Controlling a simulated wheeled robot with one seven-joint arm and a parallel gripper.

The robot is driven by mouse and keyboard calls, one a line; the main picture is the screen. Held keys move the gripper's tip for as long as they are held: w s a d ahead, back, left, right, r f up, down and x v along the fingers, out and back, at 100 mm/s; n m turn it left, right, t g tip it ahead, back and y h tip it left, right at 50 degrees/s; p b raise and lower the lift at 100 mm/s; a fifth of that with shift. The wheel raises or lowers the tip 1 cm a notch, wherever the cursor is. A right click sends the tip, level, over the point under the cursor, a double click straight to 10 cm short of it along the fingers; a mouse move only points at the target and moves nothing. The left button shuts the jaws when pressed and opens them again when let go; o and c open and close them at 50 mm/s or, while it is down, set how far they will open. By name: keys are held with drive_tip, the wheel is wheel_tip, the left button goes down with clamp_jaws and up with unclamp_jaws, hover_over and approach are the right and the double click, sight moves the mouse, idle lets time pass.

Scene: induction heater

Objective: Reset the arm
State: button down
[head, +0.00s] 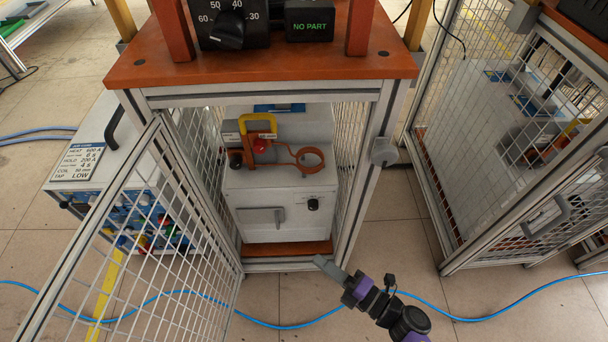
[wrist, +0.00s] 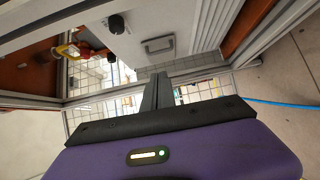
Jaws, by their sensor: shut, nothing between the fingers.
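My gripper (head: 328,268) is in the lower middle of the head view, in front of the cage opening and apart from the heater. Its fingers are together with nothing between them; the wrist view also shows the closed fingers (wrist: 158,92). My arm reaches in from the lower right.
The mesh door (head: 125,230) stands open at the left. An orange tabletop (head: 270,72) above carries a dial (head: 232,28) and a "NO PART" display (head: 310,20). A control unit (head: 75,172) stands left, another cage (head: 510,150) right. A blue hose (head: 500,314) crosses the floor.

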drive_tip(key=s+d+r+m+t+h, duration=0.1)
drive_tip(key=s+d+r+m+h, duration=0.3)
drive_tip(key=s+r+m, duration=0.45)
drive_tip(key=s+d+r+m+t+h, duration=0.1)
drive_tip(key=s+d+r+m+h, duration=0.35)
drive_tip(key=s+r+m, duration=0.45)
drive_tip(key=s+d+r+m+t+h, duration=0.1)
drive_tip(key=s+d+r+m+h, duration=0.35)
drive_tip(key=s+r+m, duration=0.4)
wheel_tip(320, 180, up, 29)
drive_tip(key=m+p, duration=0.1)
drive_tip(key=p, duration=3)
drive_tip(key=shift+s+a, duration=0.15)
drive_tip(key=shift+s, duration=0.3)
